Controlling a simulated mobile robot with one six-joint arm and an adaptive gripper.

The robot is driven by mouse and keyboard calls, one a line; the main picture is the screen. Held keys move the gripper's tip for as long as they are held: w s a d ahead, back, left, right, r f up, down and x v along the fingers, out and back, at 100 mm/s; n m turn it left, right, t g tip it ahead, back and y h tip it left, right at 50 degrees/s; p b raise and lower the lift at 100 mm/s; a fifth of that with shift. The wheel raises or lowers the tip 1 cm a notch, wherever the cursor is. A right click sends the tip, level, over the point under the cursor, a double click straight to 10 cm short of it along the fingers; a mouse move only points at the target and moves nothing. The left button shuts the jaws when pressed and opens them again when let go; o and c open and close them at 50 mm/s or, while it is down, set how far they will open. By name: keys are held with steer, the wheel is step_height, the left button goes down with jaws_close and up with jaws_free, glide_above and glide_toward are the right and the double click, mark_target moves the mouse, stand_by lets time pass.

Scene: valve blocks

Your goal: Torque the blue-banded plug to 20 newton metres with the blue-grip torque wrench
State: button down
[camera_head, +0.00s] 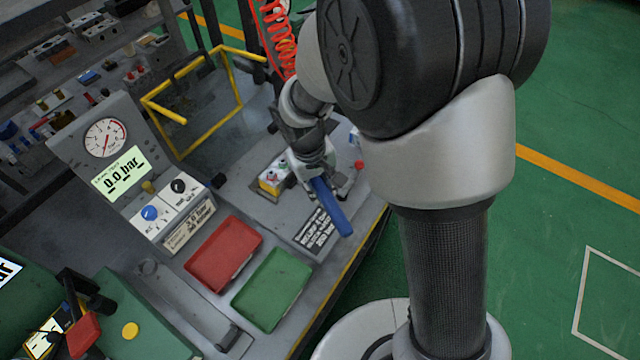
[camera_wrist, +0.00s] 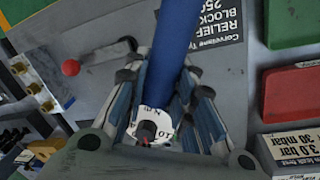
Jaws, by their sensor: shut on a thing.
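The torque wrench has a long blue grip (camera_head: 331,208), which points down and right from my gripper (camera_head: 316,162) in the head view. In the wrist view the blue grip (camera_wrist: 174,50) runs up between the fingers of my gripper (camera_wrist: 160,82). My gripper is shut on the wrench near a white ring with printed marks (camera_wrist: 155,124). The wrench's working end is hidden. Brass fittings on a block (camera_wrist: 42,82) show at the left in the wrist view. I cannot make out the blue-banded plug.
A red tray (camera_head: 224,254) and a green tray (camera_head: 272,289) lie on the bench in front. A gauge panel (camera_head: 112,150) reads 0.0 bar, with a knob box (camera_head: 172,208) beside it. A red ball knob (camera_wrist: 70,68) stands close to my gripper. A yellow frame (camera_head: 197,128) is behind.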

steer(key=shift+f, duration=0.35)
steer(key=shift+a+b, duration=0.1)
steer(key=shift+b, duration=0.2)
steer(key=shift+s+a+m, duration=0.2)
steer(key=shift+a+m, duration=0.25)
steer(key=shift+a, duration=0.1)
steer(key=shift+s+a+m, duration=0.15)
steer(key=shift+a+m, duration=0.3)
steer(key=shift+a, duration=0.1)
steer(key=shift+a, duration=0.1)
steer(key=shift+s+a+m+g+b, duration=0.2)
steer(key=shift+a+m+g+b, duration=0.15)
steer(key=shift+a+m, duration=0.75)
steer(key=shift+a, duration=0.15)
steer(key=shift+a, duration=0.45)
steer(key=shift+w+d+n, duration=0.15)
steer(key=shift+d+n, duration=0.55)
steer(key=shift+d, duration=0.6)
steer(key=shift+r+p, duration=0.15)
steer(key=shift+p, duration=0.2)
